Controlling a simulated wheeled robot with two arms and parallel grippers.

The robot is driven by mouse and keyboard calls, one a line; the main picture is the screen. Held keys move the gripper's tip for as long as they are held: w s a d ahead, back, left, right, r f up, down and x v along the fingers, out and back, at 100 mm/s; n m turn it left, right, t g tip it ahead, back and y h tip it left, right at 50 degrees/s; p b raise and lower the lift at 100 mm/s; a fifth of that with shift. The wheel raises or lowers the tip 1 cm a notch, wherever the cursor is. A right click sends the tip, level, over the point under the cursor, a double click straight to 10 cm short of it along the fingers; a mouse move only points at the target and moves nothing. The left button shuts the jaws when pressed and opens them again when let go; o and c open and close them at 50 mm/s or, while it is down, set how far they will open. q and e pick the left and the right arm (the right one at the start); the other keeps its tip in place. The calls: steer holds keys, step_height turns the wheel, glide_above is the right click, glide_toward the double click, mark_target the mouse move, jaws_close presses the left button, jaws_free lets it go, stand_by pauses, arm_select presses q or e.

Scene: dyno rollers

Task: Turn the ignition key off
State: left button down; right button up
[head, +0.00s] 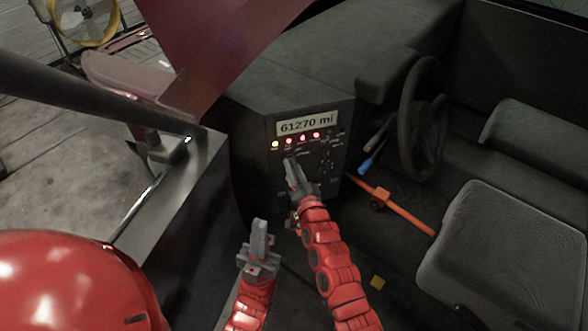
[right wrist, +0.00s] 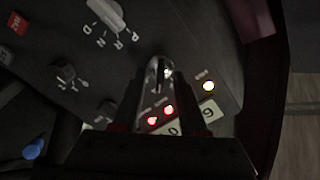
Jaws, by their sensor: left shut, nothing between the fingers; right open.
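The dashboard panel (head: 262,165) carries a "61270 mi" display (head: 307,122) and a row of lit yellow and red lamps (head: 303,138). My right gripper (head: 292,172) is at the panel, just below the lamps. In the right wrist view its fingers (right wrist: 158,78) are close to the panel face, left of the yellow lamp (right wrist: 208,86) and above the red lamps (right wrist: 168,110). It is open; the gap looks narrow. I cannot clearly make out the ignition key; the gripper covers that part of the panel. My left gripper (head: 260,238) is shut and empty, lower and apart from the panel.
A steering wheel (head: 422,115) and a blue-tipped lever (head: 366,165) are right of the panel. An orange bar (head: 400,210) runs toward the seat (head: 505,250). A P-R-N-D selector (right wrist: 108,14) and a small knob (right wrist: 65,72) show near the right gripper.

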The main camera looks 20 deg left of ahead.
jaws_close()
steer(key=shift+f+n+b, duration=0.15)
steer(key=shift+n+b, duration=4.25)
steer(key=shift+b, duration=0.3)
